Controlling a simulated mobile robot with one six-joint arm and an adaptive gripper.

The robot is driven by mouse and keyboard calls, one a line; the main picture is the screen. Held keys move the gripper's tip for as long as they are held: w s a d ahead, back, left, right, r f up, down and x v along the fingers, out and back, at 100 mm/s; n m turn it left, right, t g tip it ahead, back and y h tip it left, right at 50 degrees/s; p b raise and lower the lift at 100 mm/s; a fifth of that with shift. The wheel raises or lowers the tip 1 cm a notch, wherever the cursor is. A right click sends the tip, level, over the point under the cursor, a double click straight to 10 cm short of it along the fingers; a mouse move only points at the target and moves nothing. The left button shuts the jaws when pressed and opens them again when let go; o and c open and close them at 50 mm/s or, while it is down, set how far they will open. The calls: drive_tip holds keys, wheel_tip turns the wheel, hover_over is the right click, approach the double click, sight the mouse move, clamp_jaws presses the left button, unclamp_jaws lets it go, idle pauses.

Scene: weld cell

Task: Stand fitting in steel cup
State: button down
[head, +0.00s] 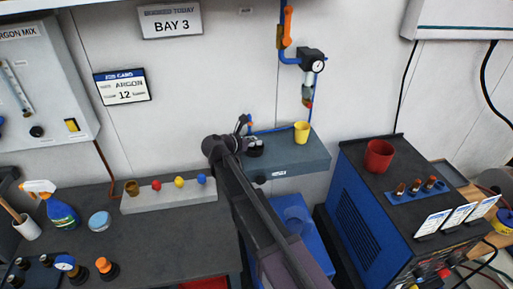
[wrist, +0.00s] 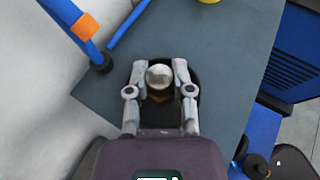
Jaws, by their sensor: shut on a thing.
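My gripper (wrist: 160,90) is shut on a small rounded fitting (wrist: 160,76), silvery on top with a brass-coloured part below, seen from above between the two fingers. Under it is a dark round shape (wrist: 183,103) on the grey shelf (wrist: 225,75); I cannot tell whether the fitting touches it. In the head view my arm reaches over the left end of the shelf (head: 305,157), and the fitting is not clear there. I cannot make out a steel cup; it may be hidden by my arm or gripper.
A yellow cup (head: 301,132) stands on the shelf, right of my gripper. A blue line with an orange band (wrist: 85,27) comes down close to my gripper. A red cup (head: 379,155) stands on the blue machine (head: 360,220). A pale rack (head: 168,200) with several coloured knobs lies left.

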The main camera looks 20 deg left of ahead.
drive_tip(key=shift+f, duration=0.4)
drive_tip(key=shift+f, duration=0.1)
drive_tip(key=c, duration=0.8)
unclamp_jaws()
drive_tip(key=shift+b, duration=0.3)
